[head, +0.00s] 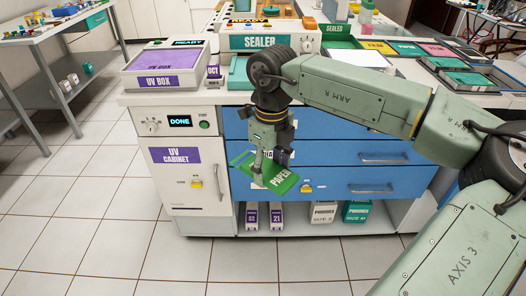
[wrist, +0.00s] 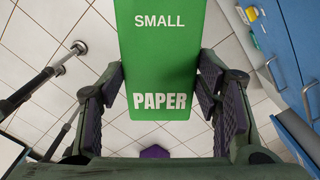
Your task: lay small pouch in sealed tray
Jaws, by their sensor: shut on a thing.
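The small pouch (head: 284,180) is a flat green packet marked PAPER, held in front of the blue drawers, below counter height. In the wrist view the pouch (wrist: 164,55) reads SMALL PAPER and lies between the dark finger pads. My gripper (head: 259,172) points down and is shut on the pouch; its pads also show in the wrist view (wrist: 160,88). The sealed tray (head: 358,58) stands on the counter behind my arm, with a green SEALED label and a white inside. My arm hides its front part.
The sealer (head: 265,43) and UV box (head: 162,82) stand on the counter left of the tray. Coloured trays (head: 408,48) lie to its right. Blue drawers (head: 360,155) with handles are close behind the pouch. The tiled floor in front is clear.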

